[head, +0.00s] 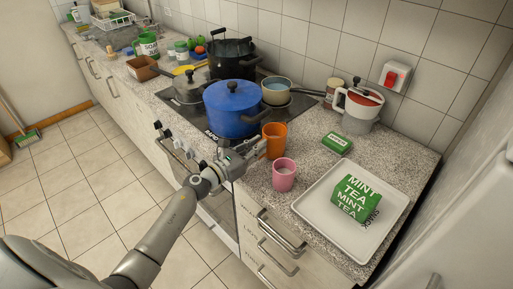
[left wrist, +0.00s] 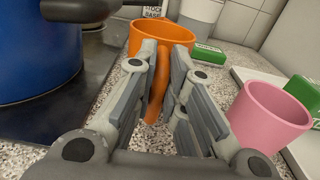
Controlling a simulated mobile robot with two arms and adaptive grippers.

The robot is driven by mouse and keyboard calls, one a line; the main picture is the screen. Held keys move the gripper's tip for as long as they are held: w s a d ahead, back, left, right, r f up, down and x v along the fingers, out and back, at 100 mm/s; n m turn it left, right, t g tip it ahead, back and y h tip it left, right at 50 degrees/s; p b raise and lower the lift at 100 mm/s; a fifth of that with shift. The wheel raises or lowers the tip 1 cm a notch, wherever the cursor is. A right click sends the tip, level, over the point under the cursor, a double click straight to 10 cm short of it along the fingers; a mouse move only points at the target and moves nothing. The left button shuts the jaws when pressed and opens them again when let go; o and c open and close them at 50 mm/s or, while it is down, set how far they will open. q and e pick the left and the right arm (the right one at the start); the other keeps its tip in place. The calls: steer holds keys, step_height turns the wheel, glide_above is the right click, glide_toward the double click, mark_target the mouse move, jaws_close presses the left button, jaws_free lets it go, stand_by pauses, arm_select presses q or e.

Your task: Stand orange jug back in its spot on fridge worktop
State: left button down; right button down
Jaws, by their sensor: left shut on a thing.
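The orange jug (head: 274,140) is upright over the speckled worktop (head: 318,171), just right of the blue pot and behind the pink cup (head: 284,175). It also shows in the left wrist view (left wrist: 147,36). My left gripper (head: 256,151) comes in from the left and front. In the left wrist view its fingers (left wrist: 165,55) are shut on the jug's handle, with the handle's lower end hanging between them. The jug's base is hidden by the fingers there, so I cannot tell whether it touches the worktop. My right gripper is not in view.
The blue pot (head: 233,108) stands on the hob close to the left of my gripper. A green box (head: 337,143) lies behind right. A white tray (head: 318,209) with a mint tea bag (head: 357,198) is to the right. A white lidded jug (head: 360,108) stands near the wall.

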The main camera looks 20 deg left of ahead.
arm_select(q)
steer(key=shift+f, duration=0.15)
steer(key=c, duration=1.5)
jaws_free()
steer(key=shift+c, duration=0.2)
steer(key=shift+o, duration=0.2)
steer(key=shift+r, duration=0.25)
steer(key=shift+s+a+f, duration=0.15)
steer(key=shift+s, duration=0.15)
steer(key=b+v, duration=0.3)
steer(key=v, duration=0.8)
steer(key=shift+s, duration=0.15)
